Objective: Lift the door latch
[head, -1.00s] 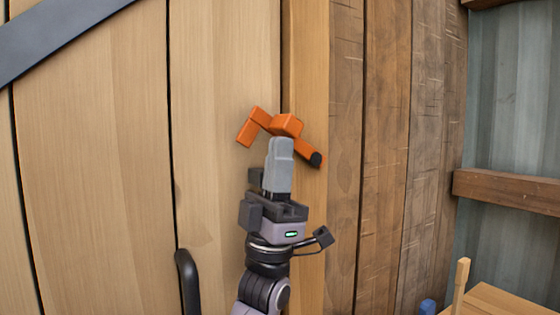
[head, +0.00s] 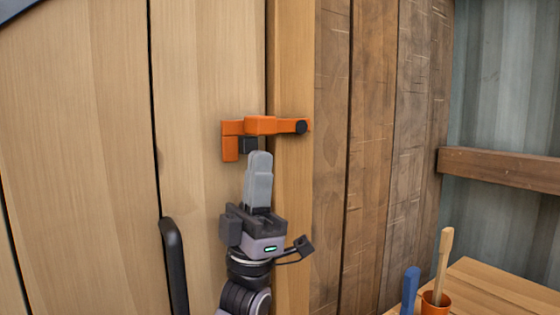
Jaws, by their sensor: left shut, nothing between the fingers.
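The orange door latch (head: 262,125) lies level across the gap between the pale wooden door (head: 200,80) and its post. Its round black pivot (head: 301,127) is at the right end, on the post. A dark catch (head: 249,145) on the door shows under the bar, beside the latch's orange left end. My left gripper (head: 260,158) points up, just below the latch, with grey fingers shut and empty. A small gap shows between the fingertips and the bar. My right gripper is not in view.
A black door handle (head: 174,265) is at the lower left. A wooden table (head: 490,290) at the lower right carries an orange cup (head: 435,303) with a wooden-handled tool, and a blue object (head: 410,288) is beside it. A brown rail (head: 500,167) crosses the corrugated wall.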

